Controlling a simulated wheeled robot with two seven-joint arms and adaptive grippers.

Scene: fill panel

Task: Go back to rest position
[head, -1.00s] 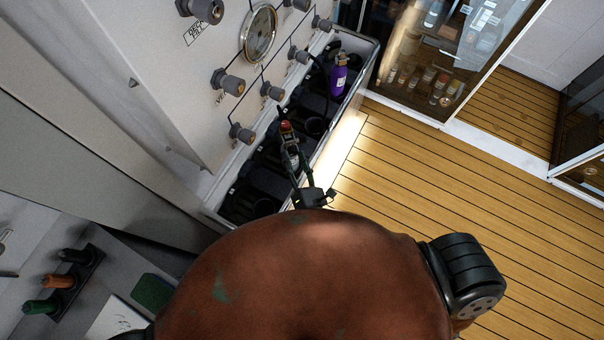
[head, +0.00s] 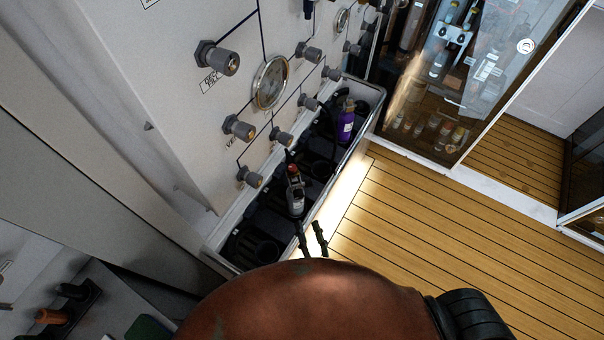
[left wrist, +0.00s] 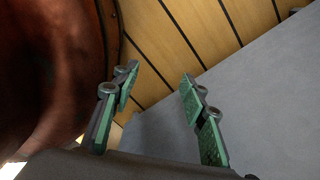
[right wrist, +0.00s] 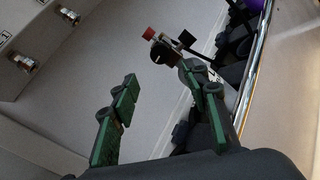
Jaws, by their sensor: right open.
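My right gripper (head: 312,238) is open and empty, at the near edge of the tray in the head view. Its parted green-padded fingers (right wrist: 160,112) show in the right wrist view. A small bottle with a red top (head: 295,192) stands in the black-lined tray, a little beyond the fingertips and apart from them. Its red top also shows in the right wrist view (right wrist: 150,33). My left gripper (left wrist: 158,88) shows only in the left wrist view. Its fingers are apart with nothing between them.
A purple bottle (head: 346,122) stands farther along the tray (head: 335,182). A grey panel with knobs and a gauge (head: 270,82) rises at the left. A glass cabinet (head: 440,80) stands at the back. The wooden floor (head: 450,240) at the right is clear.

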